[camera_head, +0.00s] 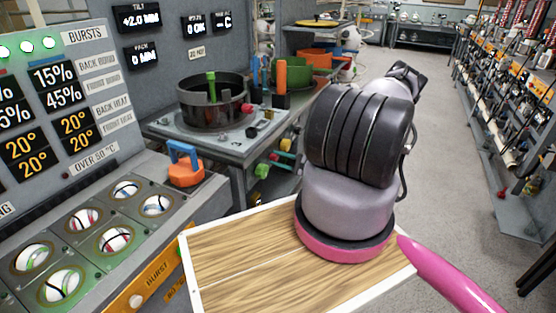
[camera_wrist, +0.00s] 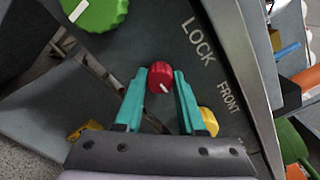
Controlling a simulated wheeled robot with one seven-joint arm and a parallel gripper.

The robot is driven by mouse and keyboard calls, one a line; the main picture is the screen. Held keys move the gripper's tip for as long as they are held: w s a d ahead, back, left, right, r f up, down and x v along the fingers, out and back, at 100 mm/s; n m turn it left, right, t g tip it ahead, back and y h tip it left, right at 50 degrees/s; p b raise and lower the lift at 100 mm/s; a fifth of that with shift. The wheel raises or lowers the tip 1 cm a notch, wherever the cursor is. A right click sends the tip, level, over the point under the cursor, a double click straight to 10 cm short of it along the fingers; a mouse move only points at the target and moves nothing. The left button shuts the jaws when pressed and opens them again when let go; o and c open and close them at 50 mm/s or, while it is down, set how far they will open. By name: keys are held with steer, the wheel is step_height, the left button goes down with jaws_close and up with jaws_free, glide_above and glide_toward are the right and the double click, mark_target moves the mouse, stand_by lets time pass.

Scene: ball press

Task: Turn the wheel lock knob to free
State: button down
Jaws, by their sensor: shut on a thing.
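In the wrist view a red round knob (camera_wrist: 159,75) with a white pointer mark sits on a dark grey panel beside the printed words LOCK and FRONT. Its pointer mark is toward the lower right of the picture. My gripper (camera_wrist: 162,84) has two teal fingers, one on each side of the red knob, and it is shut on the knob. The gripper is not visible in the head view. There, my arm fills the middle right and hides what is behind it. I cannot tell which knob in the head view is the held one.
A large green knob (camera_wrist: 95,10) is at the top left of the wrist view, and a yellow knob (camera_wrist: 208,121) is close beside the right finger. The head view shows a press with a dark round pan (camera_head: 212,103), a ball tray (camera_head: 90,238) and open floor at right.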

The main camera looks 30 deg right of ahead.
steer(key=shift+n, duration=0.3)
stand_by(0.4)
steer(key=c, duration=0.5)
jaws_free()
steer(key=v, duration=1.1)
